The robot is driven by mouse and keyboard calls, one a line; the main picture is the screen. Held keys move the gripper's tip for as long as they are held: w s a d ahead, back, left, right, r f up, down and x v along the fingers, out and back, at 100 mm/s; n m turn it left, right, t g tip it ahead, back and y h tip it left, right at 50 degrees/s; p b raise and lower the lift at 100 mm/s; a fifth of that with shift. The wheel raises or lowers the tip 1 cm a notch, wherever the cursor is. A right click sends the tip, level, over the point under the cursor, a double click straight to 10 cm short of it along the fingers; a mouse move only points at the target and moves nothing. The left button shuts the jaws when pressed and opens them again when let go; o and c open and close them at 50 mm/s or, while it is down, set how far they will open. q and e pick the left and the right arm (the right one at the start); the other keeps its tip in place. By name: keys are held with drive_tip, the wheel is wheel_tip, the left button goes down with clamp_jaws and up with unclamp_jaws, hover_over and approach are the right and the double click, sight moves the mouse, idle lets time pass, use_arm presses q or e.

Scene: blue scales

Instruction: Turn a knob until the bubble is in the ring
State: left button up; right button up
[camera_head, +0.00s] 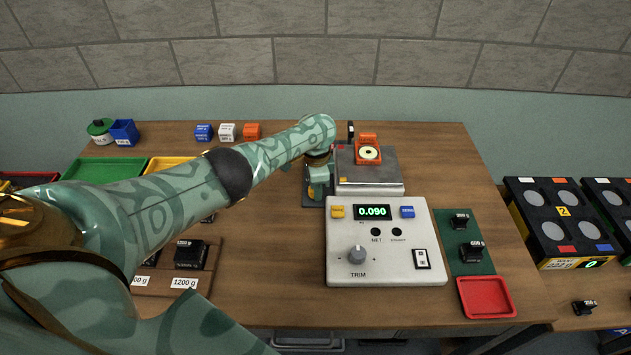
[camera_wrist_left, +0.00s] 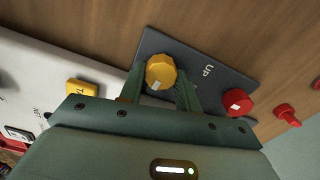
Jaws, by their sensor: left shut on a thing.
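In the left wrist view a yellow knob (camera_wrist_left: 161,71) sits on a dark plate (camera_wrist_left: 205,58) marked UP. My left gripper (camera_wrist_left: 162,86) has one finger on each side of this knob and is shut on it. A red knob (camera_wrist_left: 237,102) is to its right on the same plate. In the head view my left gripper (camera_head: 319,185) is low beside the left edge of the grey scale (camera_head: 370,186). A round, pale level (camera_head: 369,154) sits at the scale's back; its bubble and ring are too small to judge. My right gripper is not in view.
A white console (camera_head: 400,265) showing 0.090, with a grey TRIM knob (camera_head: 357,254), stands in front of the scale. A green mat (camera_head: 465,262) with black weights and a red tray (camera_head: 486,297) lie right of it. Small blocks (camera_head: 227,131) stand at the back left.

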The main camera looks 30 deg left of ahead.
use_arm(q)
drive_tip(key=shift+n+p, duration=0.4)
drive_tip(key=shift+n, duration=0.8)
drive_tip(key=o, duration=1)
drive_tip(key=shift+c, duration=0.2)
wheel_tip(320, 180, up, 16)
drive_tip(key=p, duration=1)
